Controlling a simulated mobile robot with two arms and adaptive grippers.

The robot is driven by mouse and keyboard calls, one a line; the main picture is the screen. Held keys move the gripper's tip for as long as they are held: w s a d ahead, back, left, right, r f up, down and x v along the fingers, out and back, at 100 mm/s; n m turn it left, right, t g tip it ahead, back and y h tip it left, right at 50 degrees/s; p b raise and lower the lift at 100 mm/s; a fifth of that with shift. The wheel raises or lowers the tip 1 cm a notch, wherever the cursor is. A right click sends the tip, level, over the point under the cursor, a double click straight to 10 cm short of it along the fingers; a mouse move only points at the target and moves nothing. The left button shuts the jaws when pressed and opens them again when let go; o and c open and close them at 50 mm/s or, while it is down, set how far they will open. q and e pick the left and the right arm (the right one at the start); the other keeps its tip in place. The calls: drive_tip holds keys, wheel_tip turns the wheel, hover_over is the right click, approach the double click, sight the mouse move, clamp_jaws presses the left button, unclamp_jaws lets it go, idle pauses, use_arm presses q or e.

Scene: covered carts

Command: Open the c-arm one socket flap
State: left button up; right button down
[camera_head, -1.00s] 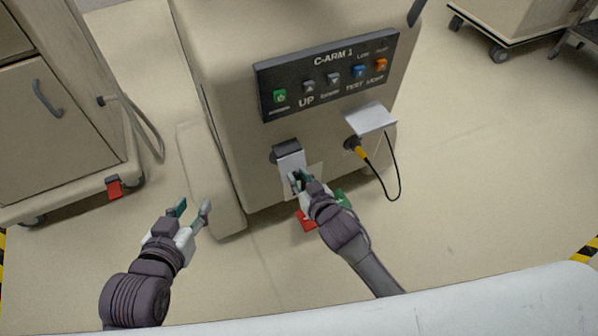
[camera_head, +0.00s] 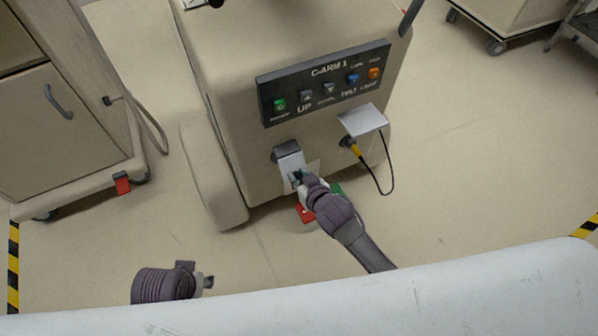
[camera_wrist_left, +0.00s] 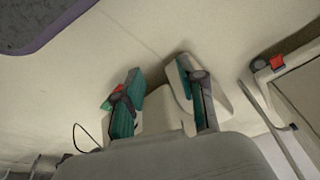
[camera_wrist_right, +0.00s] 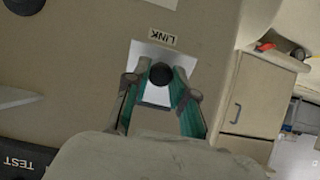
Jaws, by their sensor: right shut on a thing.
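The c-arm one cart (camera_head: 225,60) stands ahead with its dark panel (camera_head: 325,88) reading C-ARM 1. On its front, low and left, a pale socket flap (camera_head: 289,161) hangs down under a dark hinge. My right gripper (camera_head: 297,178) is at the flap's lower end. My left gripper (camera_wrist_left: 163,88) is open and empty, well away from the cart. In the head view it is small, low at the left.
A second flap (camera_head: 363,121) on the right stands raised, with a yellow plug (camera_head: 350,148) and black cable beneath it. Red (camera_head: 304,213) and green pedals lie under the cart's front.

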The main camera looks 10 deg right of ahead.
drive_tip(key=g+p, duration=0.1)
drive_tip(key=p, duration=0.2)
drive_tip(key=shift+s+r, duration=0.1)
drive_tip(key=shift+r, duration=0.3)
use_arm(q)
drive_tip(key=s+f, duration=0.3)
drive_tip(key=f, duration=1)
drive_tip(key=shift+g, duration=0.3)
drive_tip(key=shift+a, duration=0.1)
use_arm(e)
drive_tip(key=c, duration=1)
unclamp_jaws()
drive_tip(key=shift+o, duration=0.2)
drive_tip(key=v, duration=1.2)
drive_tip(key=shift+a, duration=0.15)
drive_tip(key=shift+c, duration=0.2)
